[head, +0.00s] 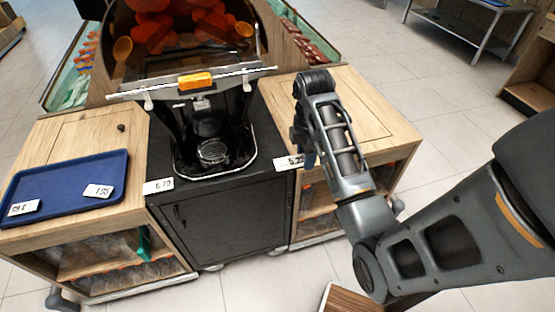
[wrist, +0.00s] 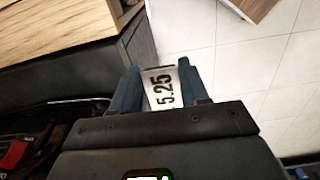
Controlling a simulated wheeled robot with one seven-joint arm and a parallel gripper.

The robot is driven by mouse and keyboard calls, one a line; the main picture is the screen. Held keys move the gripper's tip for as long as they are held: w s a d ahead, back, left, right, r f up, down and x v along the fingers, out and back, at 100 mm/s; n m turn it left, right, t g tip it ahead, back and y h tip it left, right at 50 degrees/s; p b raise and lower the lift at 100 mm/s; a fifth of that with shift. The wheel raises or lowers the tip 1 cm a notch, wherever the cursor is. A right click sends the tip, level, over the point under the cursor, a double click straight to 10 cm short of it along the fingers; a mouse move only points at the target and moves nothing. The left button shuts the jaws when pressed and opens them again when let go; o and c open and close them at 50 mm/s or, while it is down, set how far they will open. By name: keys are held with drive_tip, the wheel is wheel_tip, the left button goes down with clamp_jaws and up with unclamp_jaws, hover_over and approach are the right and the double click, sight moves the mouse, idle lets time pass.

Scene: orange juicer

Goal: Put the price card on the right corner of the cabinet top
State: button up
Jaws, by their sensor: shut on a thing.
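The price card reading 5.25 (head: 289,162) is between the fingers of my gripper (head: 304,150), which is shut on it. In the wrist view the card (wrist: 162,88) sits between the two dark blue fingers of my gripper (wrist: 163,88), with floor tiles behind it. The black cabinet (head: 228,222) stands in the middle, with a juicer on its top. In the head view the card appears by the front right corner of the cabinet top. I cannot tell whether it touches the top. The fingertips are partly hidden in the head view.
Another price card (head: 158,186) is at the cabinet's front left corner. A blue tray (head: 65,182) with two cards lies on the left wooden counter (head: 75,130). The juicer (head: 210,130) stands behind the gripper's left side. A wooden counter (head: 350,105) adjoins on the right.

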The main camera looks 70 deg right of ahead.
drive_tip(key=w+d+f+b, duration=0.1)
drive_tip(key=w+d+f, duration=0.1)
drive_tip(key=w+d+f+b, duration=0.1)
drive_tip(key=w+d+f, duration=0.1)
drive_tip(key=w+d, duration=0.1)
drive_tip(key=w+d+f+b, duration=0.1)
drive_tip(key=w+d+f, duration=0.1)
drive_tip(key=d, duration=0.1)
drive_tip(key=shift+w+d+f, duration=0.1)
drive_tip(key=shift+w+f, duration=0.05)
drive_tip(key=shift+w, duration=0.25)
drive_tip(key=shift+f, duration=2)
drive_tip(key=shift+f, duration=0.15)
drive_tip(key=o, duration=1.1)
